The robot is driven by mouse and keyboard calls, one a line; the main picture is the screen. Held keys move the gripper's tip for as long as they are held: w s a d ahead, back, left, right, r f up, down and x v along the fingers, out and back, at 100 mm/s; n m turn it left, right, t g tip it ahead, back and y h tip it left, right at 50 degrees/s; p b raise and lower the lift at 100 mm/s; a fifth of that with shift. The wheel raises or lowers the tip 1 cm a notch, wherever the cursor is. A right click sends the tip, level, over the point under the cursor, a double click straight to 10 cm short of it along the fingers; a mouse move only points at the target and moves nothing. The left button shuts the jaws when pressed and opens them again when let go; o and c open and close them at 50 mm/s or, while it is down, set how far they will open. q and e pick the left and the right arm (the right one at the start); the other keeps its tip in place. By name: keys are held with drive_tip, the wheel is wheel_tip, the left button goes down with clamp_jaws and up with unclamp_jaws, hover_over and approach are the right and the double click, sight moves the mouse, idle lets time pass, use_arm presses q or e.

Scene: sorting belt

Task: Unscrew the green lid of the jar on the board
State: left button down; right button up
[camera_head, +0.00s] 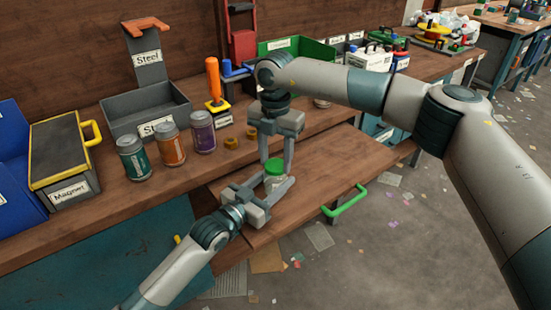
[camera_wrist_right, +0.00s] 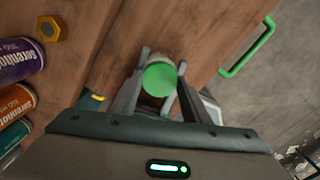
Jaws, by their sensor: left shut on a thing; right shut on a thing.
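The jar (camera_head: 272,183) stands upright on the board (camera_head: 310,185), with its green lid (camera_head: 273,166) on top. The lid also shows as a green disc in the right wrist view (camera_wrist_right: 159,79). My left gripper (camera_head: 276,184) reaches in from the lower left and is shut on the jar's body, below the lid. My right gripper (camera_head: 275,163) points down from above and is shut on the lid, one finger on each side. The fingers hide much of the jar, and I cannot tell whether the lid has turned.
Several cans (camera_head: 171,143) and brass nuts (camera_head: 231,143) stand left of the board. An orange-handled screwdriver (camera_head: 213,80) stands behind them. A grey steel bin (camera_head: 150,110) is at the back left. A green handle (camera_head: 345,203) is at the board's front edge. The board's right side is clear.

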drive_tip(key=n, duration=1.4)
drive_tip(key=shift+r+n, duration=0.1)
drive_tip(key=shift+n, duration=0.3)
drive_tip(key=n, duration=0.8)
drive_tip(key=shift+n, duration=0.3)
drive_tip(key=n, duration=0.5)
drive_tip(key=shift+n, duration=0.4)
drive_tip(key=n, duration=0.9)
